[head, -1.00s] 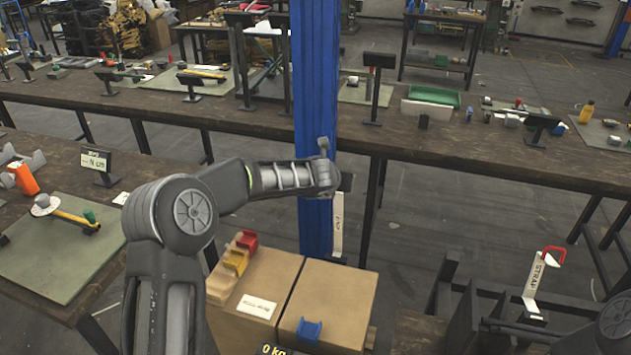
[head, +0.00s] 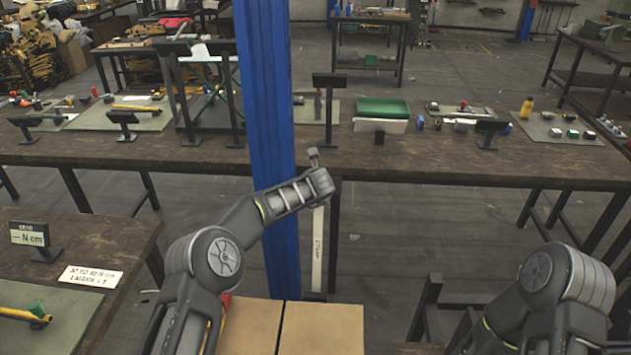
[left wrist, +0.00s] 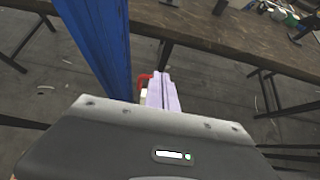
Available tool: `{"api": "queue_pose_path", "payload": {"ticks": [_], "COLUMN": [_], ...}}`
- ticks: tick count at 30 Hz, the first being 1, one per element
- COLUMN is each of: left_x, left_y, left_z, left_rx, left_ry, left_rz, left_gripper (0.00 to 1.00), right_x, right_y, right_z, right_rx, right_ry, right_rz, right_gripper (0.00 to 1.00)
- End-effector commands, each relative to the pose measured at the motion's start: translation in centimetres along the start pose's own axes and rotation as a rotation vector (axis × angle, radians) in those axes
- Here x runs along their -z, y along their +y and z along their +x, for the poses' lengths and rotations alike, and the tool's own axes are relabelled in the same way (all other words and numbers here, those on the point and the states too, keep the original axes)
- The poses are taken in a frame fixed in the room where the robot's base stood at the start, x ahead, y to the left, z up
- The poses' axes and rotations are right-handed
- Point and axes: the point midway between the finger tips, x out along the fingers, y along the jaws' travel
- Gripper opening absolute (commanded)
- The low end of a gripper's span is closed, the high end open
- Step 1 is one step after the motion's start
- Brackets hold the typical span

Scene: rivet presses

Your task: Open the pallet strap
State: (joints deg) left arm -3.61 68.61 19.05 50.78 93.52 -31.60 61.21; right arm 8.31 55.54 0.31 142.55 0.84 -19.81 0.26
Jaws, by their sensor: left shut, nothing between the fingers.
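A narrow white strap strip (head: 318,248) with dark lettering hangs upright beside the blue post in the head view, just below my left wrist. In the left wrist view, my left gripper (left wrist: 163,82) shows as pale fingers pressed together, shut and empty. A red part (left wrist: 144,80) is just left of the fingertips, partly hidden behind them; whether they touch it I cannot tell.
The blue post (head: 265,150) stands close to my left forearm. Cardboard boxes (head: 323,328) are below it. A long workbench (head: 400,160) with trays and tools crosses behind. A side table (head: 85,245) stands at the left. Open floor lies between the post and my right arm.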

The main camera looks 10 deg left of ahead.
Motion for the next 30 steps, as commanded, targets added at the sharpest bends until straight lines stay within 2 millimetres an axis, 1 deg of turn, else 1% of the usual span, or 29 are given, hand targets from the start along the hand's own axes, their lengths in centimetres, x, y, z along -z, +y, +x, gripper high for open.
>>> {"api": "queue_pose_path", "payload": {"ticks": [1, 4, 9, 20, 25, 30], "left_x": [-0.2, -0.1, 0.0, 0.0, -0.1, 0.1], "left_y": [0.2, 0.3, 0.4, 0.4, 0.4, 0.4], "left_z": [0.2, 0.7, 1.0, 0.9, 0.2, -1.4], "left_rx": [-0.003, -0.005, -0.005, -0.005, -0.004, -0.005], "left_ry": [0.002, 0.002, 0.002, 0.001, 0.001, 0.001], "left_rz": [-0.002, -0.003, -0.001, -0.001, 0.000, 0.001], "left_gripper": [0.00, 0.00, 0.00, 0.00, 0.00, 0.00], "right_x": [-0.1, -0.1, -0.1, -0.1, 0.0, 0.0], "right_y": [-0.2, -0.3, -0.2, -0.2, -0.1, 0.1], "right_z": [-0.6, -0.8, -0.8, -0.7, -0.3, 0.4], "right_rx": [-0.001, -0.002, -0.003, -0.002, -0.002, 0.001], "right_ry": [-0.001, -0.002, -0.003, -0.002, -0.001, 0.002], "right_rz": [0.000, 0.000, 0.001, 0.001, 0.000, -0.001], "right_gripper": [0.00, 0.00, 0.00, 0.00, 0.00, 0.00]}}
